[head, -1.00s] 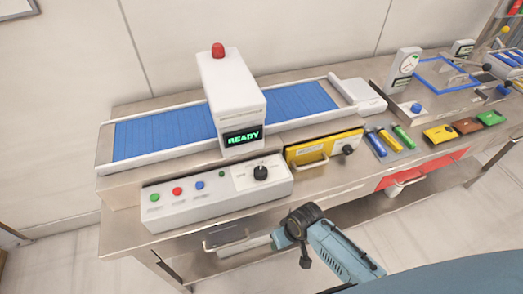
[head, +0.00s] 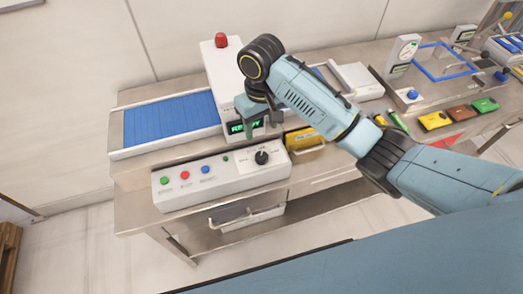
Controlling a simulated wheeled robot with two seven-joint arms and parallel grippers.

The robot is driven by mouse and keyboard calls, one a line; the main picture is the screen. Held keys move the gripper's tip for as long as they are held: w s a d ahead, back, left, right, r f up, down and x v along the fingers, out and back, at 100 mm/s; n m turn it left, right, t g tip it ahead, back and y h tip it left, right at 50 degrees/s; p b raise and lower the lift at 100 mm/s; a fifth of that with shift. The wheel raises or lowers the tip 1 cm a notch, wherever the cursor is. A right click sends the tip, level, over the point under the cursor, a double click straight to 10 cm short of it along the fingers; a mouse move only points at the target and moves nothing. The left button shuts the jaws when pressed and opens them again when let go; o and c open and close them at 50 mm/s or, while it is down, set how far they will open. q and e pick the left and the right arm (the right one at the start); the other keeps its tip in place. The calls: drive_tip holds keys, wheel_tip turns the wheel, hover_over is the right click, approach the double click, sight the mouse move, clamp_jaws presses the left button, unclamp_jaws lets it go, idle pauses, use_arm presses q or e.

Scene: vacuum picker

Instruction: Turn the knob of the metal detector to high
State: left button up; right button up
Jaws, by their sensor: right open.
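The metal detector is a white box (head: 214,62) with a red lamp on top, standing over a blue conveyor belt (head: 170,121). Its green-lettered screen (head: 237,127) is partly hidden by my gripper. A white control panel (head: 220,182) stands in front. The black knob (head: 262,157) sits at its right end, with small labels around it too small to read. My right gripper (head: 262,130) points down in front of the screen, above the knob in the picture. It is open, empty and apart from the knob. My left gripper is not in view.
Green, red and blue buttons (head: 185,175) line the panel's left part.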

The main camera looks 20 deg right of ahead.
sight(262, 155)
wheel_tip(262, 155, down, 12)
drive_tip(key=shift+f+p, duration=0.1)
drive_tip(key=shift+p, duration=0.2)
drive_tip(key=c, duration=1)
drive_tip(key=shift+o, duration=0.2)
drive_tip(key=shift+m, duration=0.3)
drive_tip(key=m, duration=0.4)
drive_tip(key=shift+m, duration=2.2)
drive_tip(key=shift+w, duration=0.1)
